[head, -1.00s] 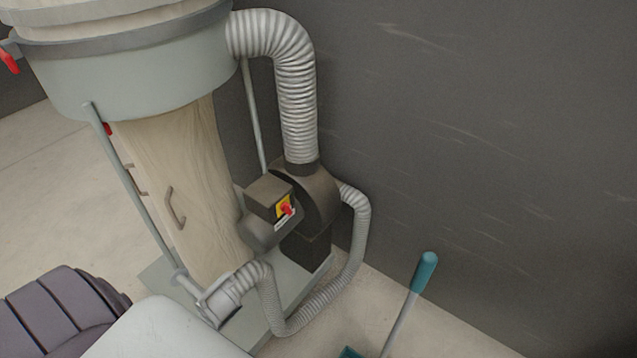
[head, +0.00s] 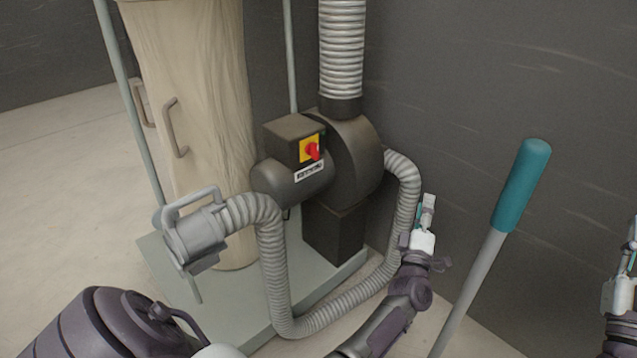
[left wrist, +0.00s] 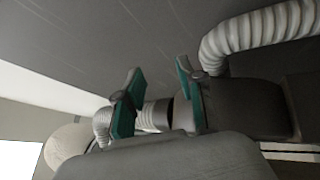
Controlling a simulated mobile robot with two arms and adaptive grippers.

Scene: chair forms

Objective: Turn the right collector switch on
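The collector switch is a red knob (head: 312,149) on a yellow plate, on the front of a dark motor box (head: 292,130). My left gripper (head: 428,208) is right of and below the switch, in front of the hose and apart from the switch. In the left wrist view, its two teal-padded fingers (left wrist: 158,88) stand apart with nothing between them. The switch cannot be made out in that view. My right gripper (head: 633,236) is at the right edge of the head view, partly cut off, and its fingers are unclear.
A ribbed grey hose (head: 275,265) loops from the blower around the motor's front. A pale collector bag (head: 205,110) stands to the left. A teal-handled pole (head: 520,185) rises right of my left gripper. The dark wall (head: 470,90) is behind.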

